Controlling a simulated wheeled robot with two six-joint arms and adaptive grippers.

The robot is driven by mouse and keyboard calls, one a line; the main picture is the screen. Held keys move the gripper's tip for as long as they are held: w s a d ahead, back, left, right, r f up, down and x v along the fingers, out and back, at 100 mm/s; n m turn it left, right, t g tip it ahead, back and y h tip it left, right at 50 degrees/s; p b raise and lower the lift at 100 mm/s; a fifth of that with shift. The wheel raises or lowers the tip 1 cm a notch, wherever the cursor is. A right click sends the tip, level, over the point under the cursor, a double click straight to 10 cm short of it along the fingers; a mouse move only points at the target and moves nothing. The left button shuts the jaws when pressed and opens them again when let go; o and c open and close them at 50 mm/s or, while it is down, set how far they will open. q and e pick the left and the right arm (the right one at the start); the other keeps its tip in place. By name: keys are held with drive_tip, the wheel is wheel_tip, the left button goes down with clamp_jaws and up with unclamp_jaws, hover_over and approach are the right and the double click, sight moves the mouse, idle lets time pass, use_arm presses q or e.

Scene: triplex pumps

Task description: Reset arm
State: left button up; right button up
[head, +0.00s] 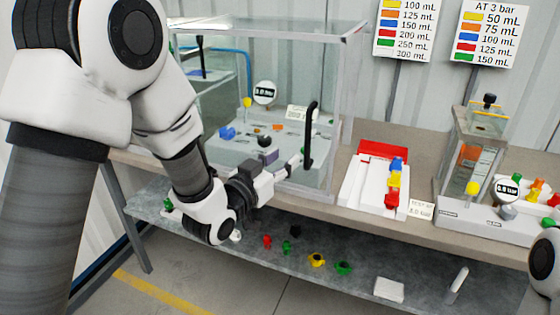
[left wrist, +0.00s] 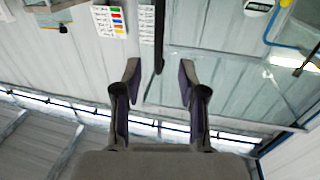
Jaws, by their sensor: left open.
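My left arm comes in from the left in the head view, in front of the glass case. My left gripper (head: 292,166) is near the black door handle (head: 310,136) of the glass case (head: 250,60). In the left wrist view my left gripper (left wrist: 159,78) has its two fingers wide apart, with nothing held between them. The black handle (left wrist: 159,35) shows beyond the fingertips there; I cannot tell whether they touch it. My right gripper is not in view; only a piece of my right arm shows at the right edge.
A white tray (head: 352,190) with red, yellow and blue parts stands right of the case. A smaller clear pump unit (head: 470,165) stands further right. The lower shelf (head: 300,262) holds several coloured knobs and a white block (head: 389,290). Two colour charts (head: 404,28) hang behind.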

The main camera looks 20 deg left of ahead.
use_arm(q)
drive_tip(key=shift+s, duration=0.15)
drive_tip(key=s+a+f+n+g+y, duration=0.1)
drive_tip(key=s+f+g, duration=0.35)
drive_tip(key=f, duration=0.95)
drive_tip(key=s+a+f+n+g+y, duration=0.1)
drive_tip(key=s+f+g, duration=0.3)
drive_tip(key=f, duration=1.1)
drive_tip(key=s+a+f+g, duration=0.1)
drive_tip(key=s+f+g, duration=0.2)
drive_tip(key=s, duration=0.5)
drive_tip(key=s+a+f+g+y, duration=0.1)
drive_tip(key=s+f+g, duration=0.2)
drive_tip(key=s, duration=0.6)
drive_tip(key=s+f+n+g+y+p, duration=0.1)
drive_tip(key=s+f+g, duration=0.2)
drive_tip(key=s+f, duration=0.3)
drive_tip(key=shift+s+a+f, duration=0.25)
drive_tip(key=shift+s+a, duration=0.15)
drive_tip(key=shift+s, duration=0.75)
drive_tip(key=shift+w, duration=0.1)
